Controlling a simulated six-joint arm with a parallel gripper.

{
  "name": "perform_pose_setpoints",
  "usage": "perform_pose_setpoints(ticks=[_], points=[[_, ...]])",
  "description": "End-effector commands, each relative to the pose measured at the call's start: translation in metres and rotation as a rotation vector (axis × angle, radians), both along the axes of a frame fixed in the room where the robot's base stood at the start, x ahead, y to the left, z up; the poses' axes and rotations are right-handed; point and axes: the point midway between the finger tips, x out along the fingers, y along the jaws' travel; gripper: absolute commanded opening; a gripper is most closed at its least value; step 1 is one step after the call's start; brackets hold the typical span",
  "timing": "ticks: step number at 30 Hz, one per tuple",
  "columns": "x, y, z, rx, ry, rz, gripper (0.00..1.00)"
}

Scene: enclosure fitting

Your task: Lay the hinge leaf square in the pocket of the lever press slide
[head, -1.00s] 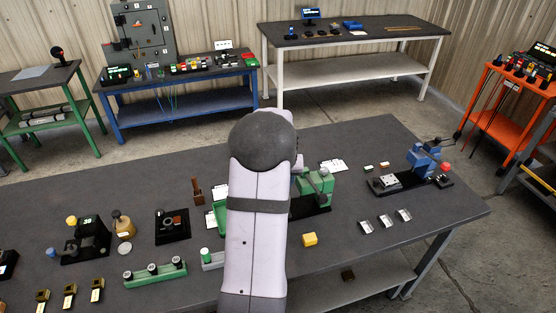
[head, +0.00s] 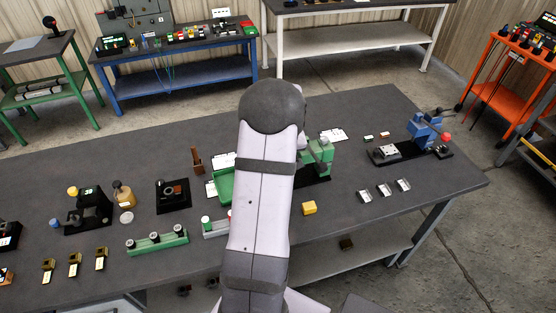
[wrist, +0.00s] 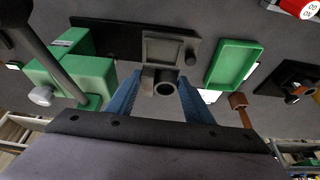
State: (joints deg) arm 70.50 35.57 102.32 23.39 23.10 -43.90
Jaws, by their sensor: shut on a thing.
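The lever press stands at the middle back of the bench in the head view, its green body (head: 320,152) partly behind my arm. In the wrist view its green body (wrist: 82,72) and dark lever (wrist: 45,50) are at the left. A grey square slide with a shallow pocket (wrist: 170,47) lies on its black base (wrist: 120,38). My gripper (wrist: 160,88) has blue fingers shut on the grey hinge leaf (wrist: 164,83), whose round barrel faces the camera. The leaf is at the slide's near edge; I cannot tell whether it touches. The head view hides gripper and leaf behind my arm.
A green tray (wrist: 232,64) lies beside the press, with a brown-handled tool (wrist: 239,102) near it. A black fixture (wrist: 290,80) is further right. In the head view a yellow block (head: 309,208) and a blue clamp fixture (head: 425,128) stand right of my arm.

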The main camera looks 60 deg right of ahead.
Motion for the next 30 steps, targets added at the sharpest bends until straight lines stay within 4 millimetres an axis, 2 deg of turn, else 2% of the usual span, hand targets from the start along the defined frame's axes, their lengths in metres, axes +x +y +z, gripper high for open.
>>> perform_pose_setpoints(ticks=[11,30], points=[[0.0,0.0,-0.001,-0.002,-0.002,0.0,0.18],[0.0,0.0,-0.05,-0.002,0.0,0.001,0.18]])
